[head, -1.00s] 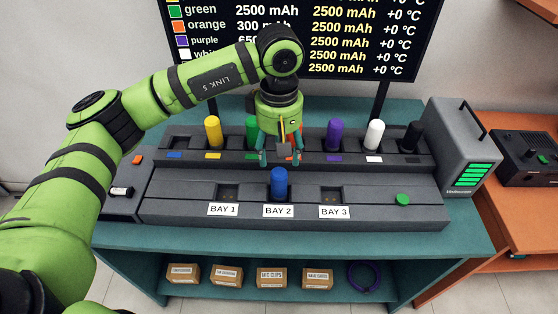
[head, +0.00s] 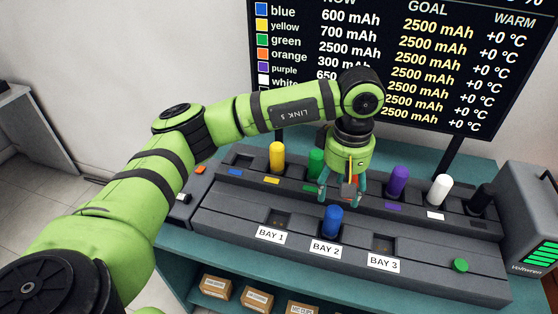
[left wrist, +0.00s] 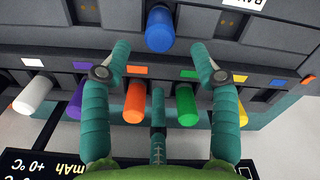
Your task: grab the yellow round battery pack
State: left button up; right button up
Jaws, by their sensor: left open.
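The yellow round battery pack (head: 277,157) stands upright in the back row of the grey rack, at its left end. It also shows in the left wrist view (left wrist: 243,112) at the right, partly hidden behind a finger. My left gripper (head: 339,196) is open and empty above the rack, to the right of the yellow pack and near the green pack (head: 316,163). In the left wrist view its fingers (left wrist: 160,62) are spread, with the orange pack (left wrist: 136,102) and green pack between them. My right gripper is in no view.
The blue pack (head: 332,222) stands in BAY 2. Purple (head: 397,181), white (head: 440,189) and black (head: 482,199) packs stand to the right in the back row. A screen (head: 400,65) rises behind. BAY 1 and BAY 3 are empty.

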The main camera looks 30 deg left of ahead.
aim_at(277, 149)
jog(key=i+u, duration=0.1)
jog(key=u, duration=0.5)
jog(key=i+l+u, duration=0.3)
jog(key=k+j, duration=0.05)
jog(key=j, duration=0.05)
